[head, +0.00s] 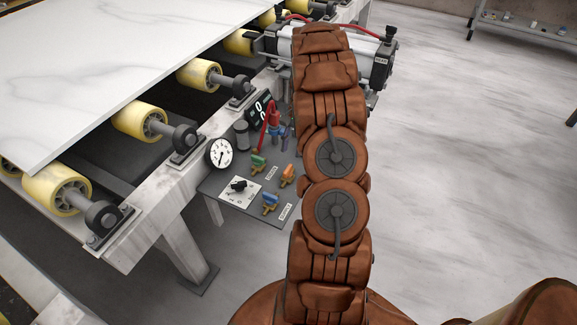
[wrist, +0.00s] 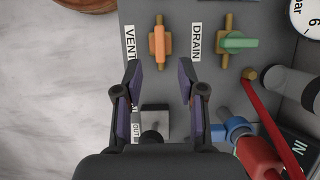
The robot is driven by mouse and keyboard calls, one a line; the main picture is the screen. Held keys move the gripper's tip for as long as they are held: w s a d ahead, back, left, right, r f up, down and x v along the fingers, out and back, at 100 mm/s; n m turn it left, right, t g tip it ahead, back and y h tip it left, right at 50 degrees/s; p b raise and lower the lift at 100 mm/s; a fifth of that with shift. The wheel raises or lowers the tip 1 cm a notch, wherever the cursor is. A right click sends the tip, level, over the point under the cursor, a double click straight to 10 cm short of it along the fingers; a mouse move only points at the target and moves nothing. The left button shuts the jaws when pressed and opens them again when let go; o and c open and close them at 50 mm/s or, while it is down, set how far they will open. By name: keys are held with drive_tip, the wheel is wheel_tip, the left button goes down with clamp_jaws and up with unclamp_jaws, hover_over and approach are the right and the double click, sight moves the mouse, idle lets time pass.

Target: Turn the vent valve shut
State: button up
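The vent valve has an orange handle (wrist: 160,44) on a brass pipe, beside the VENT label (wrist: 130,45). Its handle lies in line with the pipe. It also shows in the head view as the orange handle (head: 288,174) just left of my arm. My gripper (wrist: 158,82) is open and empty. Its fingertips are apart, below the orange handle in the wrist view, with no visible contact. In the head view my arm hides the gripper.
A green handle (wrist: 238,41) stands crosswise on its pipe beside the DRAIN label (wrist: 196,42). A grey block (wrist: 155,119) lies between the fingers. The panel also has a gauge (head: 219,154), black knob (head: 238,185) and blue valve (head: 269,202).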

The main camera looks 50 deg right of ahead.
sight(288, 168)
drive_tip(key=x, duration=0.7)
drive_tip(key=shift+r, duration=0.1)
drive_tip(key=shift+c, duration=0.3)
clamp_jaws()
